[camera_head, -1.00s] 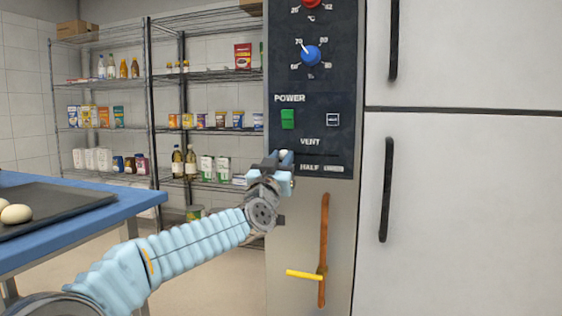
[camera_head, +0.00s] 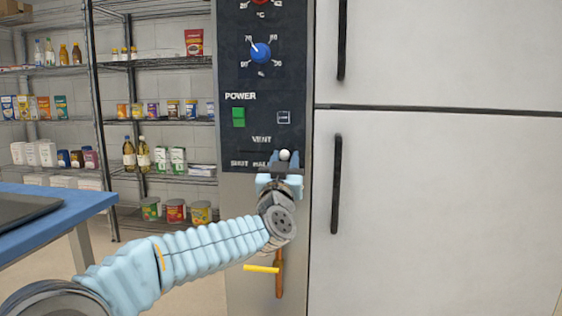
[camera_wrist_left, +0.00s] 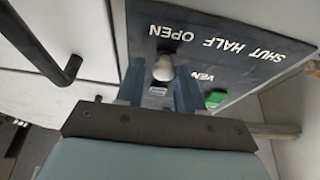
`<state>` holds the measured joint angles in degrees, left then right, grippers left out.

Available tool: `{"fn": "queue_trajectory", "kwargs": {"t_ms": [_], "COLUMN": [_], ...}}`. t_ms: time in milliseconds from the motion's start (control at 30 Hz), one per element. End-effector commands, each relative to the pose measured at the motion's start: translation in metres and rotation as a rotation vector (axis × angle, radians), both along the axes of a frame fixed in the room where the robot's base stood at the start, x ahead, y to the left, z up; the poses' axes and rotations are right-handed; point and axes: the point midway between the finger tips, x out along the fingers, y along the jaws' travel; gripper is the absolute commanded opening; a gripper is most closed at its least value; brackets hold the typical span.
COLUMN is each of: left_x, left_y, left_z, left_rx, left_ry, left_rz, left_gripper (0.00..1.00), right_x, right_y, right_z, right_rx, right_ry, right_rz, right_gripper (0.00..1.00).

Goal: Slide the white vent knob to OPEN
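The white vent knob (camera_head: 285,155) sits at the right end of the vent scale, low on the dark control panel (camera_head: 230,75). In the left wrist view the knob (camera_wrist_left: 163,68) is next to the word OPEN. My left gripper (camera_head: 285,163) has one finger on each side of the knob. In the wrist view the gripper (camera_wrist_left: 160,85) shows a gap between the knob and the left finger; the right finger is at or against the knob. In the head view my gripper hides the OPEN label, while SHUT and HALF show to its left. My right gripper is out of view.
A blue dial (camera_head: 260,53) and a green power switch (camera_head: 238,117) are higher on the panel. A yellow handle (camera_head: 261,268) is below my wrist. Black door handles (camera_head: 336,185) stand out at right. A blue table (camera_head: 95,200) is at left.

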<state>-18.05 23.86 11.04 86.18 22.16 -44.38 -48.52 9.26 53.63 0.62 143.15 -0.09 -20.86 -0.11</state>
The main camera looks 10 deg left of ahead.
Motion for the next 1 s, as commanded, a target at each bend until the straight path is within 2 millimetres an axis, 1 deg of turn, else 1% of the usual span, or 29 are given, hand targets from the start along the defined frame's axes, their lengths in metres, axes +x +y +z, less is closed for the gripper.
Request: {"fn": "queue_trajectory", "kwargs": {"t_ms": [33,100,367,467,567,667,800,900,1000], "left_x": [0.000,0.000,0.000,-0.005,-0.019,-0.040,-0.073,-0.094,-0.110], "left_y": [-0.001,-0.001,0.001,0.001,0.001,0.002,0.003,0.004,0.004], "left_z": [0.000,0.000,0.000,-0.003,-0.010,-0.019,-0.033,-0.041,-0.047], "left_rx": [0.001,0.000,0.000,-0.001,-0.001,0.000,0.000,0.000,0.000], "left_ry": [0.000,0.000,0.000,-0.001,0.000,0.000,-0.001,0.000,-0.001], "left_rz": [-0.002,-0.001,0.001,0.002,0.000,-0.001,-0.001,-0.001,-0.001], "left_gripper": [0.43,0.52,0.52,0.52,0.52,0.52,0.52,0.52,0.52], "right_x": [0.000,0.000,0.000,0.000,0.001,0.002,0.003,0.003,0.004], "right_y": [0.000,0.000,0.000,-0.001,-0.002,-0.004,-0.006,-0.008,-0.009], "right_z": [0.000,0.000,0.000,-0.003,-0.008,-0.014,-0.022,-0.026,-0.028], "right_rx": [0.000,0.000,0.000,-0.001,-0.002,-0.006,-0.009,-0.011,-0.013], "right_ry": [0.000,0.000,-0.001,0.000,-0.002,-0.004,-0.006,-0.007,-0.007], "right_rz": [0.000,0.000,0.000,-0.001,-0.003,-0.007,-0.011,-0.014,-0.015], "right_gripper": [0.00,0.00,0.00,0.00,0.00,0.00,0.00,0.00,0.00]}}
